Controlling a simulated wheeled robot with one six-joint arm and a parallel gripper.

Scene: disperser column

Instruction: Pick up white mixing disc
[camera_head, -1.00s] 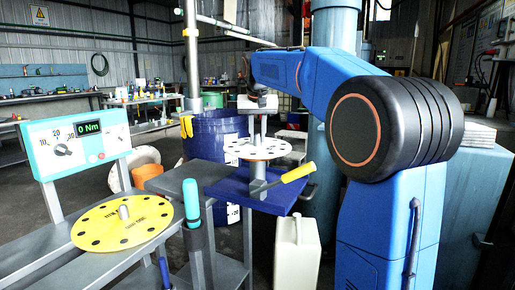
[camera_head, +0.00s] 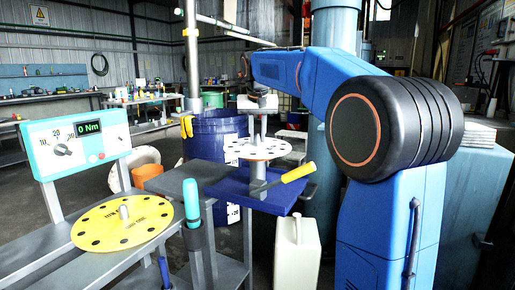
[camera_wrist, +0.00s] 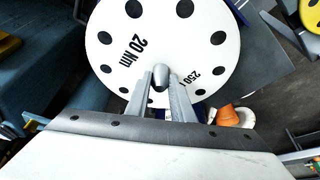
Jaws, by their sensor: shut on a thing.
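The white mixing disc (camera_head: 258,149) has a ring of black holes and a grey stem at its centre. It sits above the blue tray (camera_head: 240,196) on a grey post. The wrist view shows the disc (camera_wrist: 205,50) from above, with "20 Nm" and "250" printed on it. My gripper (camera_wrist: 160,84) is shut on the disc's central stem, one finger on each side. In the head view my gripper (camera_head: 258,108) is small, above the disc. Whether the disc touches its support is hard to tell.
A yellow disc (camera_head: 105,226) lies on the grey bench at left, below a torque display (camera_head: 78,141) reading 0 Nm. A yellow-handled tool (camera_head: 298,173) juts out beside the post. A teal-handled tool (camera_head: 191,205) stands in front. A blue drum (camera_head: 205,135) and a white canister (camera_head: 297,250) stand nearby.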

